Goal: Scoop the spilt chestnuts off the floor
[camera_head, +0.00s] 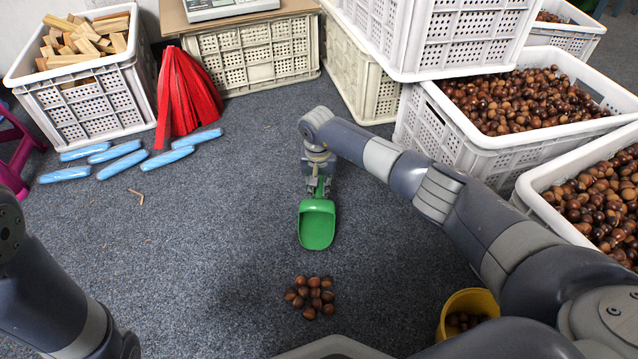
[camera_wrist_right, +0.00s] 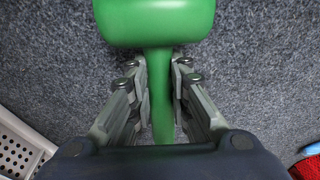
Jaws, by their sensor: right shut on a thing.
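The spilt chestnuts (camera_head: 311,296) lie in a small heap on the grey carpet, at the lower middle of the head view. My right gripper (camera_head: 319,186) is shut on the handle of a green scoop (camera_head: 317,226). The scoop's open mouth faces the chestnuts, with a stretch of bare carpet between them, and it looks empty. In the right wrist view the fingers (camera_wrist_right: 161,95) hold the handle from both sides, and the scoop (camera_wrist_right: 153,20) extends past them. My left arm shows at the lower left, but its gripper is out of view.
A yellow bucket (camera_head: 466,304) with some chestnuts stands at the lower right. White crates full of chestnuts (camera_head: 460,140) line the right. A wood crate (camera_head: 84,100), red bag stack (camera_head: 183,95) and blue packets (camera_head: 122,158) are at upper left.

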